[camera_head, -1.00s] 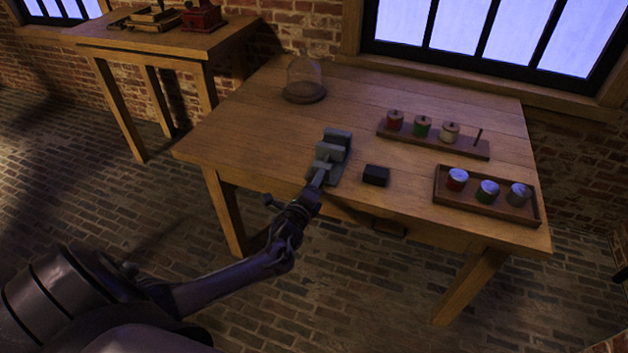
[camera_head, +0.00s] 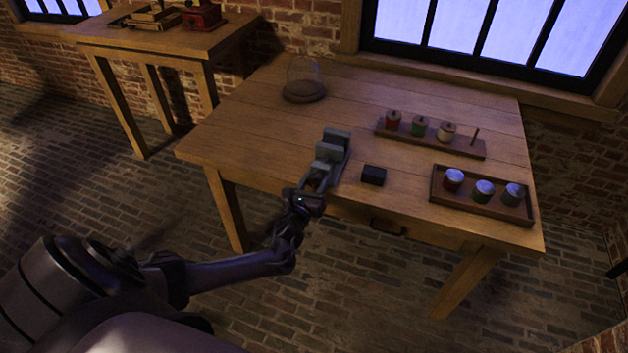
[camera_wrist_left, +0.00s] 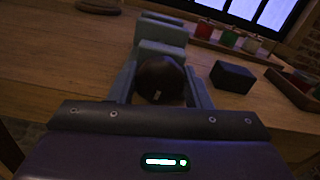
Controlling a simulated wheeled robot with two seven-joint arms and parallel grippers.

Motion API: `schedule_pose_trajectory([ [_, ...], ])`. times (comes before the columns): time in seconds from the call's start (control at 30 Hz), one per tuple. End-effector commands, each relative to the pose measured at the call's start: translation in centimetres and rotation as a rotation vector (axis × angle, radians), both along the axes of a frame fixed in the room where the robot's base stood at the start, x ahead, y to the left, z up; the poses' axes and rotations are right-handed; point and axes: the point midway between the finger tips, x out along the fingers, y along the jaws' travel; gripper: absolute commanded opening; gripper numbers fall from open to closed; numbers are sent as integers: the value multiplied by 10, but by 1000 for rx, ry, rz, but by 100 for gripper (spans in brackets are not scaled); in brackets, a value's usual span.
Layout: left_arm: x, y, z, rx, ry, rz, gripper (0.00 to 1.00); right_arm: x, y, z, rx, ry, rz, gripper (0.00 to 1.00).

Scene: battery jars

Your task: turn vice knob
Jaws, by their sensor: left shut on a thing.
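A grey vice (camera_head: 333,146) stands at the front edge of the wooden table, and its blocky jaws also show in the left wrist view (camera_wrist_left: 160,40). A dark round knob (camera_wrist_left: 161,80) is on the near side of the vice. My left gripper (camera_head: 313,186) is at this near end, with its fingers (camera_wrist_left: 198,92) on both sides of the knob, shut on it. In the head view the gripper hides the knob. My right gripper is not in view.
A small black block (camera_head: 373,175) lies just right of the vice. A rack with spools (camera_head: 470,150) and a tray with several jars (camera_head: 434,200) stand further right. A glass dome (camera_head: 304,80) stands at the back left. The table's left part is clear.

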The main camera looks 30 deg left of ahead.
Motion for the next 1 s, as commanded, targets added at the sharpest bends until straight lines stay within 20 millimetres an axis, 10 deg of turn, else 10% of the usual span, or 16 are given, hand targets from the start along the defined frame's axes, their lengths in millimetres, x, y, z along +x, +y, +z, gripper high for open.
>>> schedule_pose_trajectory([
  [1.0, 0, -2, 0, 938, 229, -1, 21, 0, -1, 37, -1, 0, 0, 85],
])
